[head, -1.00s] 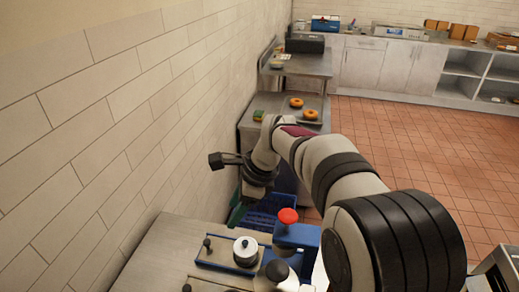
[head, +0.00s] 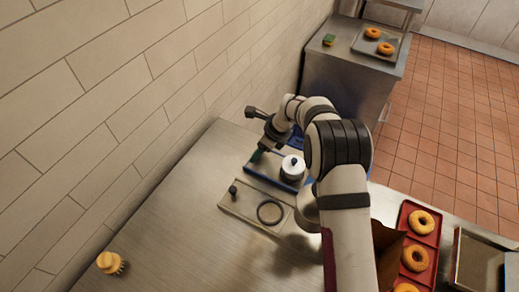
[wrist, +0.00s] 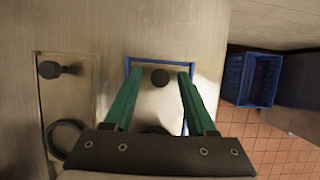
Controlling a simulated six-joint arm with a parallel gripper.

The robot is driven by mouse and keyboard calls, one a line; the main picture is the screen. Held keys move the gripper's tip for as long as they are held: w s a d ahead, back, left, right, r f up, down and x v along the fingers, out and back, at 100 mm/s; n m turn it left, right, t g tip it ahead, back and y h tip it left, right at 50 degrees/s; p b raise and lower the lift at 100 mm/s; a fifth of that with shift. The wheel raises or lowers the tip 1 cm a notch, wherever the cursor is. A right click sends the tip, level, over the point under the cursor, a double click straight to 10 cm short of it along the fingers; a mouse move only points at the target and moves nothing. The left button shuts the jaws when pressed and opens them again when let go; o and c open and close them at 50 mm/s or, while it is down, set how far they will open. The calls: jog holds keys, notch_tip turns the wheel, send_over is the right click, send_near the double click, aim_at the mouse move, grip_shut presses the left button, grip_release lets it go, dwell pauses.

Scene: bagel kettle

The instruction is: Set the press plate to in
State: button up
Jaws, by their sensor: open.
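A blue-edged metal plate (head: 262,183) lies on the steel bench near the wall, with a round white-and-steel piece (head: 292,169) on it. I take this as the press plate unit, but no marking shows its setting. In the wrist view the blue-edged plate (wrist: 157,101) carries a dark knob (wrist: 159,77). My gripper (wrist: 159,72) is open, its green fingers on either side of the knob; contact is not visible. In the head view my gripper (head: 260,154) is at the plate's wall-side end. The gripper body hides the near part of the plate in the wrist view.
Beside it lies a second plate (head: 241,205) with a dark knob (head: 233,189) and a black ring (head: 270,212). A red bagel tray (head: 407,220) stands right of my arm. A yellow brush (head: 109,262) is front left. The bench between is clear.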

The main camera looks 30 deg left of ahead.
grip_shut()
dwell(1.4)
